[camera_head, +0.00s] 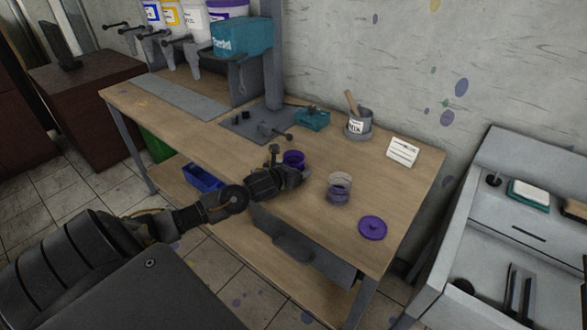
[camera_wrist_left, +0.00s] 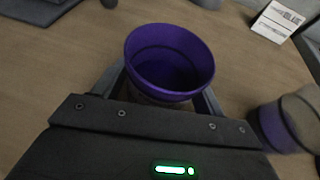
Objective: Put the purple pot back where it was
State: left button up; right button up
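The purple pot (camera_head: 293,157) is a small, open, round cup near the middle of the wooden table. In the left wrist view the pot (camera_wrist_left: 170,62) sits between my left gripper's fingers, its dark purple inside facing up toward the camera. My left gripper (camera_head: 292,172) reaches in from the left, low over the table. Its fingers (camera_wrist_left: 165,95) lie close along both sides of the pot and appear shut on it. The pot's lower part is hidden by the gripper, so I cannot tell whether it touches the table. My right gripper is not in view.
A clear jar with purple contents (camera_head: 339,190) stands right of the pot, and a purple lid (camera_head: 372,228) lies nearer the front. A grey can (camera_head: 358,124), white card (camera_head: 402,151) and teal tray (camera_head: 312,119) stand behind. A grey stand plate (camera_head: 250,126) is at the back left.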

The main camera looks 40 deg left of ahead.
pick_arm(q)
jog(key=shift+o, duration=1.3)
jog(key=shift+r, duration=0.2)
jog(key=b+v, duration=0.2)
jog(key=v, duration=0.9)
jog(key=shift+b, duration=0.3)
jog(key=shift+s+d+r, duration=0.1)
jog(key=shift+s+r, duration=0.15)
jog(key=shift+s, duration=0.2)
